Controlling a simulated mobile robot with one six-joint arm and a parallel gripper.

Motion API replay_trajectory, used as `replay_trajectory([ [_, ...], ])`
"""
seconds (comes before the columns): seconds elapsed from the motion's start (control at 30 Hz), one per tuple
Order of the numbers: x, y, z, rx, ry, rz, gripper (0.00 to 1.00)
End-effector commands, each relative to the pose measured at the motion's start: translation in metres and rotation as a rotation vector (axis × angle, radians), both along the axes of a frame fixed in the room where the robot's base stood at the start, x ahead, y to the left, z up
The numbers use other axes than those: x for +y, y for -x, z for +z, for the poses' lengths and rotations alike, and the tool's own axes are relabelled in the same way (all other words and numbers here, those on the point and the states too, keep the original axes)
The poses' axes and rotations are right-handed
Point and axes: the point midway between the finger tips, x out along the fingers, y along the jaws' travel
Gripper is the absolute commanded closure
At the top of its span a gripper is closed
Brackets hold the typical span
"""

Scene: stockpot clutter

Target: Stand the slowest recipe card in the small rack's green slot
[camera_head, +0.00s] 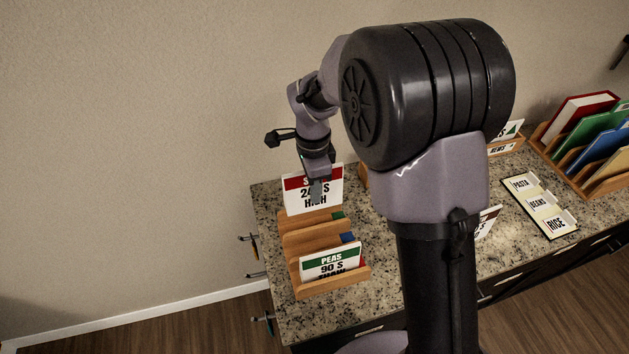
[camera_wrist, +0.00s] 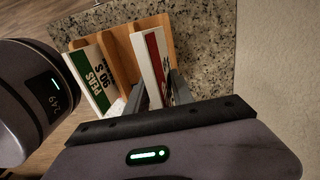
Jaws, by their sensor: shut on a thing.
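My gripper (camera_head: 316,190) is shut on a white card with a red header (camera_head: 300,200), whose text is partly covered but reads "24", "S" and "HIGH". The card is upright at the back end of the small wooden rack (camera_head: 303,238); I cannot tell whether its lower edge is inside the slot. The rack has a green tab (camera_head: 337,215) at the back, then a blue tab (camera_head: 346,237) and a red tab (camera_head: 362,262). A green-headed "PEAS 90 S" card (camera_head: 331,261) leans in the front slot. The wrist view shows the red-headed card (camera_wrist: 148,68) between my fingers and the PEAS card (camera_wrist: 88,80).
A board reading PASTA, BEANS, RICE (camera_head: 540,206) lies on the granite counter (camera_head: 505,245). A rack of coloured books (camera_head: 597,140) and a "NEWS" holder (camera_head: 500,148) stand at the back right. A white card (camera_head: 488,221) is partly hidden behind my arm. The wall is close behind.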

Motion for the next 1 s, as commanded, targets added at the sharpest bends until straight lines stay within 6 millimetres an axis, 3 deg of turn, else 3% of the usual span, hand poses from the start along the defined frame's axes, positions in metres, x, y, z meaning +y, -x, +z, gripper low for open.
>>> replay_trajectory([
  [0.27, 0.0, 0.0, -0.016, 0.0, 0.0, 0.001, 1.0],
  [0.8, 0.0, 0.0, -0.09, -0.001, 0.0, 0.002, 1.0],
  [1.0, 0.0, 0.0, -0.097, -0.001, 0.0, 0.002, 1.0],
])
